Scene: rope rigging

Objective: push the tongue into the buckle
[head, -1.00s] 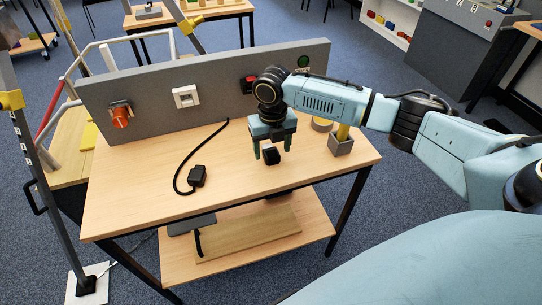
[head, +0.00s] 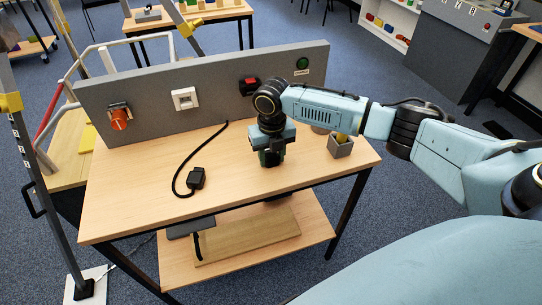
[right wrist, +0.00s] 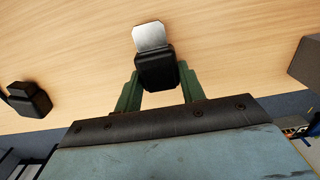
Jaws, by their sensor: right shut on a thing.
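My right gripper (head: 268,160) is over the right half of the wooden table (head: 130,210), fingers down. In the right wrist view its two green fingers (right wrist: 157,85) are shut on the black body of the tongue (right wrist: 156,72). The tongue's flat silver plate (right wrist: 150,37) sticks out beyond the fingers, apart from the buckle. In the head view the gripper mostly hides the tongue. The black buckle (head: 197,178) lies on the table to the left of the gripper, at the end of a black strap (head: 183,160). A black block, apparently the buckle (right wrist: 28,98), shows at the left in the wrist view. My left gripper is not in view.
A grey upright panel (head: 215,80) with a red-orange knob (head: 119,118), a white switch (head: 185,98) and a red button (head: 250,84) stands along the table's back. A grey holder (head: 340,147) stands at the right end. The table's left front is clear.

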